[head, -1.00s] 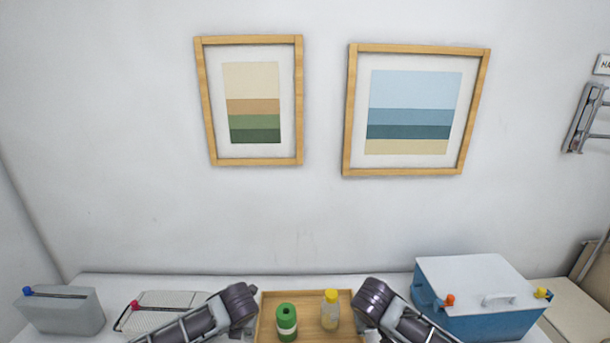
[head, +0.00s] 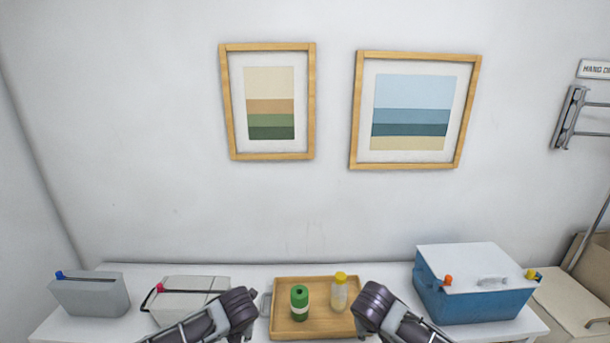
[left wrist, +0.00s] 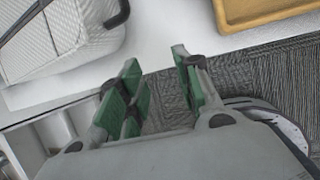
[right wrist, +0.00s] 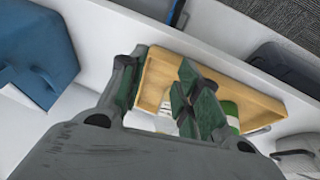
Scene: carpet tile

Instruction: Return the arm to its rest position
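My left gripper (left wrist: 158,90) is open and empty in the left wrist view. Its green-padded fingers stand apart over the table's edge and the carpet. My right gripper (right wrist: 162,88) is open in the right wrist view, its fingers apart with nothing clamped between them. The wooden tray (right wrist: 220,72) shows behind those fingers, which partly hide the bottles in it. In the head view my two dark arms come in from below on either side of the tray (head: 318,282); the fingertips cannot be made out there.
The tray holds a green bottle (head: 299,304) and a yellow-capped bottle (head: 339,293). A blue cooler (head: 478,300) with a white lid stands right on the white table (head: 245,273). A grey case (head: 92,297) and a pale textured case (head: 183,287) stand left. Framed pictures hang on the wall.

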